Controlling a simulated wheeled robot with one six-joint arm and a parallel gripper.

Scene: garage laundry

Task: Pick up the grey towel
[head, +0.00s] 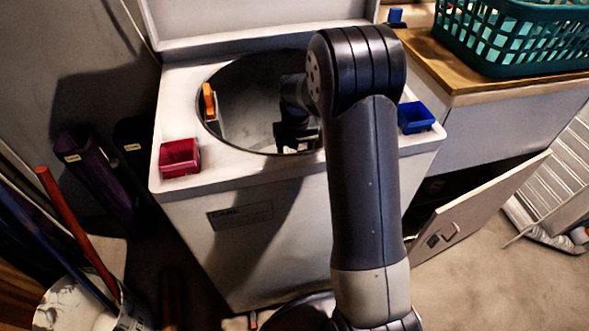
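I cannot make out a grey towel for certain. A white top-loading machine (270,225) stands in front of me with its lid raised and a wide round opening (245,85) on top. The inside is dim and grey, and part of it is hidden behind my arm. My gripper (297,145) is dark and points down in the right front part of the opening. Its fingertips are small and shadowed, so I cannot tell whether they are open, shut or holding anything.
An orange item (209,103) is at the opening's left side. A red bin (179,157) and a blue bin (416,117) sit on the machine's top. A teal basket (515,35) stands on the wooden counter (430,62). A cabinet door (480,205) hangs open at right.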

